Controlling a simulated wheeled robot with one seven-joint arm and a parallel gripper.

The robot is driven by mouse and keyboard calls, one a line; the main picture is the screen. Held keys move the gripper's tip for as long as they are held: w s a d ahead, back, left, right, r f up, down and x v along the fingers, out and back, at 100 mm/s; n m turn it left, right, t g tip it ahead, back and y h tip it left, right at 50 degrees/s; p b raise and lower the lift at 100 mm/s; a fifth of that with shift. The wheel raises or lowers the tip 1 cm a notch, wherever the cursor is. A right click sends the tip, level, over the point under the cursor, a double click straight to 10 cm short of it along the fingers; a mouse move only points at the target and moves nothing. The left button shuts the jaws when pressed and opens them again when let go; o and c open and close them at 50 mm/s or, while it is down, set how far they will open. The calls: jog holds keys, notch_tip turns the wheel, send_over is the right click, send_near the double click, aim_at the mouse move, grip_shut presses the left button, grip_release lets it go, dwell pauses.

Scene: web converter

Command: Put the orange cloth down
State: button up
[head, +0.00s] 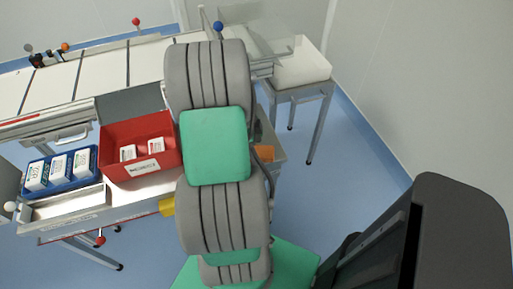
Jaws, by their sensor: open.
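A small orange patch (265,154), which looks like the orange cloth, shows just right of my arm at the right end of the workbench. Most of it is hidden behind the arm, so I cannot tell its full shape or what it rests on. My grey and green arm fills the middle of the head view and hides my gripper. No fingertips can be made out, and I see no contact between gripper and cloth.
A red bin (112,139) with white boxes and a blue tray (33,184) with several white boxes stand on the workbench. A conveyor (100,70) runs behind. A white container (300,68) sits on a stand at the back right. Blue floor (340,165) is clear on the right.

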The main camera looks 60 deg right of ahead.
jog(key=v, duration=1.1)
jog(key=w+a+r+n+t, duration=0.2)
jog(key=w+a+r+n, duration=0.1)
jog(key=w+a+n, duration=0.5)
jog(key=w+a+r+n+t, duration=0.1)
jog(key=a+n, duration=1)
jog(key=a, duration=0.3)
jog(key=w+a+r+n+t+y, duration=0.1)
jog(key=w+a+r+n+t, duration=0.1)
jog(key=a+n, duration=1)
jog(key=shift+a+n, duration=0.3)
jog(key=shift+a, duration=0.9)
